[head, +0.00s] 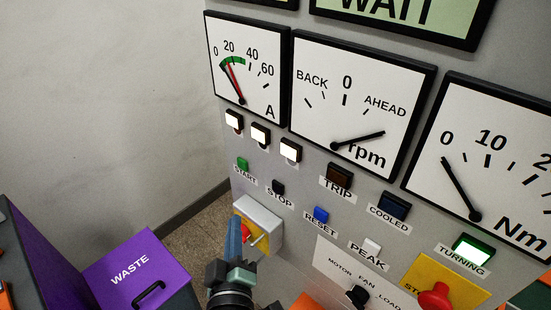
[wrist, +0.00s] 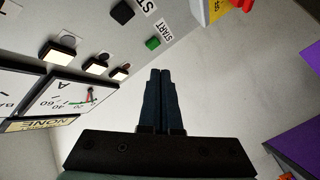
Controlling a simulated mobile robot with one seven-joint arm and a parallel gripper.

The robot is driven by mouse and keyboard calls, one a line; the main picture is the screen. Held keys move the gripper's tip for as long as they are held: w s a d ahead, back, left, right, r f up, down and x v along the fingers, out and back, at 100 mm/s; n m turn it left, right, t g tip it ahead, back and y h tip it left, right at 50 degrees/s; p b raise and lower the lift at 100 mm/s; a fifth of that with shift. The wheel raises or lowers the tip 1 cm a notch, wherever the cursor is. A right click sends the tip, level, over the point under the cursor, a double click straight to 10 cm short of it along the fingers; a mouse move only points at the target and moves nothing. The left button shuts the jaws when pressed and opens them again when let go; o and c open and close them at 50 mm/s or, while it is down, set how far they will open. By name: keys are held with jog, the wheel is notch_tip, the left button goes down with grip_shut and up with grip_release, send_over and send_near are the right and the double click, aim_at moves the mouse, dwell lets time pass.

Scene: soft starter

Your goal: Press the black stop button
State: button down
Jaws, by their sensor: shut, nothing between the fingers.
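The black stop button (head: 278,186) is a small square button above the STOP label on the grey panel, right of the green start button (head: 243,164). In the wrist view the black stop button (wrist: 122,12) is at the top edge, and the green start button (wrist: 152,43) is closer to my fingertips. My gripper (head: 235,222) is in front of the panel, low and left of the stop button, overlapping the yellow switch box in the picture. In the wrist view my gripper (wrist: 160,73) has its dark fingers together, empty, apart from the stop button.
A grey and yellow switch box (head: 262,222) with a lever juts out below the buttons. A blue reset button (head: 321,214) and a red mushroom button (head: 436,296) are to the right. The green TURNING lamp (head: 473,249) is lit. A purple waste bin (head: 120,260) stands left.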

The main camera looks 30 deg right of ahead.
aim_at(278, 188)
jog(key=shift+s+f, duration=0.1)
jog(key=shift+f, duration=0.1)
jog(key=w+d+p, duration=0.3)
jog(key=d+p, duration=0.2)
jog(key=d, duration=0.3)
jog(key=shift+d, duration=0.15)
dwell(0.4)
jog(key=shift+d+r+p, duration=0.1)
jog(key=shift+d+p, duration=0.05)
jog(key=shift+p, duration=0.2)
dwell(1.5)
jog(key=shift+w+d, duration=0.15)
jog(key=shift+d, duration=0.1)
